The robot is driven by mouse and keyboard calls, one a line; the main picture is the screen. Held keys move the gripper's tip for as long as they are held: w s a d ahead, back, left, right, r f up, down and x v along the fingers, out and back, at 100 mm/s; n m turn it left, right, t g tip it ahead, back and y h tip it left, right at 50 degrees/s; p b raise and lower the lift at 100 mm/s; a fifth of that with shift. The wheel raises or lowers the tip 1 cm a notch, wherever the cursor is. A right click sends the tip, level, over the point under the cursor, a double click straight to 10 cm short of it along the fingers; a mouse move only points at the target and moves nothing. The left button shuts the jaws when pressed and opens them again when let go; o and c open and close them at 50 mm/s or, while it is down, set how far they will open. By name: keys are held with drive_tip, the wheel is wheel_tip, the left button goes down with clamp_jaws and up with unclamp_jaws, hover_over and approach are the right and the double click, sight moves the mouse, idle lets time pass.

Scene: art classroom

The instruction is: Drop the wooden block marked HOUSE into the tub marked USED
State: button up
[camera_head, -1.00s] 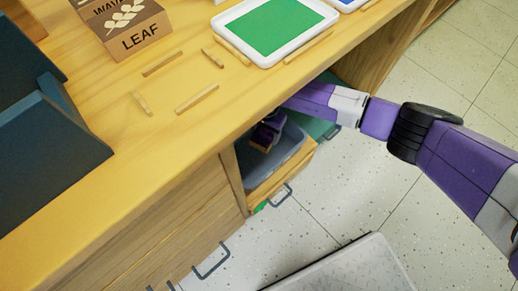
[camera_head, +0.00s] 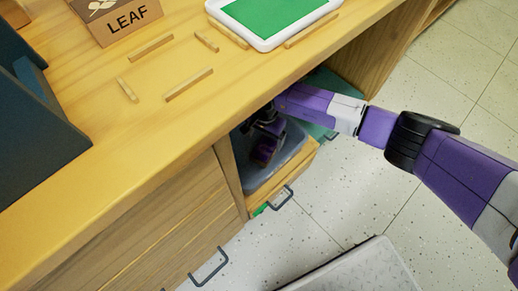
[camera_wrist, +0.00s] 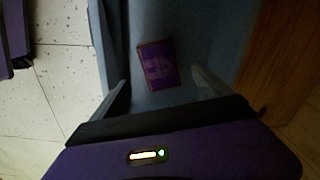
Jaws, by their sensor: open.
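A wooden block (camera_head: 265,152) with a purple print lies inside a grey-blue tub (camera_head: 292,148) under the worktop. In the wrist view the block (camera_wrist: 158,64) rests on the floor of the tub (camera_wrist: 190,25), slightly turned, its word too dark to read. My gripper (camera_wrist: 163,92) is open above it, with one finger on each side and the block apart from both. In the head view my gripper (camera_head: 266,126) is partly shaded, reaching down into the tub. No marking on the tub is visible.
The tub sits in a pulled-out wooden drawer (camera_head: 285,180) close under the worktop edge (camera_head: 190,140). On the worktop are a LEAF block (camera_head: 120,18), several wooden sticks (camera_head: 188,85) and a white tray with a green sheet (camera_head: 275,12). Speckled floor (camera_head: 340,205) is open at right.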

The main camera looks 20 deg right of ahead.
wheel_tip(320, 180, up, 8)
drive_tip(key=p, duration=0.3)
drive_tip(key=shift+p, duration=0.35)
drive_tip(key=shift+r+p, duration=1.85)
drive_tip(key=shift+p, duration=0.1)
idle(0.5)
